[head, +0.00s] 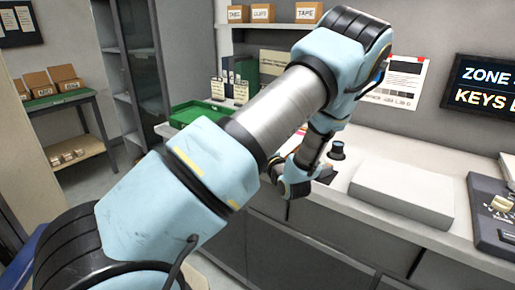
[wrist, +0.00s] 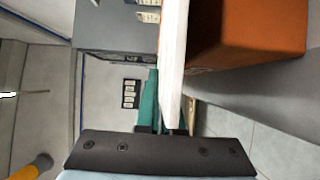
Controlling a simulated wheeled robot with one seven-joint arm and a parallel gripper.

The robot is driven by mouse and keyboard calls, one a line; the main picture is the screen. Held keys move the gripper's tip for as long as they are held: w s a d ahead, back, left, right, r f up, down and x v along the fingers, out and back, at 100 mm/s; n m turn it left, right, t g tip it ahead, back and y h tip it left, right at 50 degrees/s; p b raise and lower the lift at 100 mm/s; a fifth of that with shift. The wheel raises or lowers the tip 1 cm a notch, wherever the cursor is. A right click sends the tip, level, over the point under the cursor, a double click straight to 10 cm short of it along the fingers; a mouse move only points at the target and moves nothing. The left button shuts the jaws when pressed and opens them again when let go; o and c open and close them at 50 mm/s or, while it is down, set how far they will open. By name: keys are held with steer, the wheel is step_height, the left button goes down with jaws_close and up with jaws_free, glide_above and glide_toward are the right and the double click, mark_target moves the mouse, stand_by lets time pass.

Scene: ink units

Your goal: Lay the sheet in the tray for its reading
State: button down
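My gripper (head: 290,182) is low over the front edge of the counter in the head view, partly hidden by my own arm; its fingertips are not clear there. In the wrist view a dark bar of my gripper (wrist: 163,134) spans the bottom. A thin white strip (wrist: 172,60) rises from its middle; I cannot tell whether this is the sheet edge-on or the counter's edge. No sheet shows clearly in the head view. A green open tray (head: 193,110) stands on the counter to the left, behind my arm and apart from my gripper.
A pale flat block (head: 403,188) and a dark round knob (head: 337,150) stand on the counter. A dark tray with keys (head: 492,215) is at the right. An orange surface (wrist: 250,35) fills the wrist view's upper right. A green-topped table (head: 60,101) stands far left.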

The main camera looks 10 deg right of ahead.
steer(key=shift+f, duration=0.25)
steer(key=c, duration=1.1)
jaws_free()
steer(key=shift+o, duration=0.2)
steer(key=shift+r, duration=0.2)
